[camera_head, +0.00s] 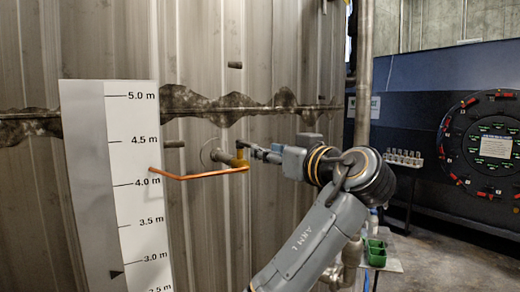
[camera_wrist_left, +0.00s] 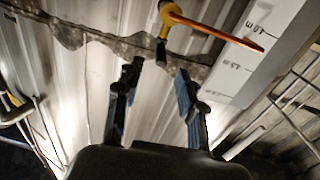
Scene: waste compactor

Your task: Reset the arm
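My left gripper (camera_head: 259,153) reaches in from the right part of the head view, its fingers pointing left toward a yellow hub (camera_head: 240,157). An orange bent pointer rod (camera_head: 200,175) runs left from the hub to the white scale, its tip between 4.0 m and 4.5 m. In the left wrist view my left gripper (camera_wrist_left: 157,73) is open, with nothing between its fingers. The yellow hub (camera_wrist_left: 166,18) and orange rod (camera_wrist_left: 220,34) lie just beyond the fingertips and appear apart from them. My right gripper is not in view.
The white scale board (camera_head: 136,220) stands in front of the corrugated metal wall (camera_head: 215,50). Short pegs (camera_head: 173,144) stick out of the wall. A vertical pipe (camera_head: 363,80) and a dark round panel (camera_head: 485,145) are at right.

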